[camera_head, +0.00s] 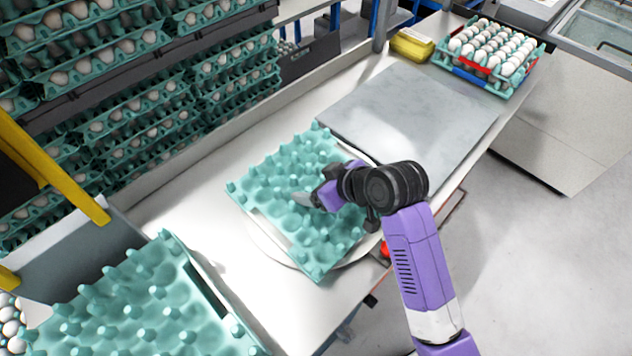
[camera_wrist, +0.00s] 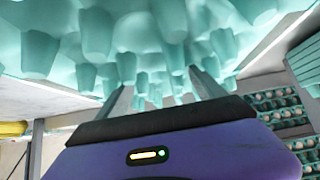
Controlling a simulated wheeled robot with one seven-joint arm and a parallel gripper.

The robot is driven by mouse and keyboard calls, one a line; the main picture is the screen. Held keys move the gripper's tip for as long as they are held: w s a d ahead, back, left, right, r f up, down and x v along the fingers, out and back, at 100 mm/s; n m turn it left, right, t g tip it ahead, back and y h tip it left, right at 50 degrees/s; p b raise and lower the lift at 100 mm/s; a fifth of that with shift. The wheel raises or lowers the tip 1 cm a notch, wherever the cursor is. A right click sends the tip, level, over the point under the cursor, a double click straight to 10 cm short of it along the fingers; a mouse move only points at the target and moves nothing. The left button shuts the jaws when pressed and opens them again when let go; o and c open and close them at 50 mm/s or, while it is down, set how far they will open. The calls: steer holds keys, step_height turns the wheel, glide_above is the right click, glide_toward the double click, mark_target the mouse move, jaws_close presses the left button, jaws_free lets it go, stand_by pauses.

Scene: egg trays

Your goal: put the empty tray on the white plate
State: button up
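The empty teal egg tray (camera_head: 290,175) lies bumps up over the round white plate (camera_head: 262,243) on the counter. The plate's rim shows past the tray at the lower left, lower right and upper right. I cannot tell whether the tray rests fully on the plate or sits slightly above it. My gripper (camera_head: 306,199) reaches over the tray from its right side, fingers low among the bumps. In the wrist view the two fingers (camera_wrist: 158,82) stand apart, and the tray's bumps (camera_wrist: 150,45) fill the top. Their tips are partly lost against the tray.
Another teal tray (camera_head: 130,300) is at the lower left. A grey metal plate (camera_head: 410,115) lies behind the white plate. A tray of eggs (camera_head: 490,52) and a yellow box (camera_head: 411,45) stand at the far end. Stacked egg trays (camera_head: 120,120) fill the left back.

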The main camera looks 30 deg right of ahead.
steer(key=shift+r, duration=0.15)
steer(key=v, duration=1.2)
stand_by(0.4)
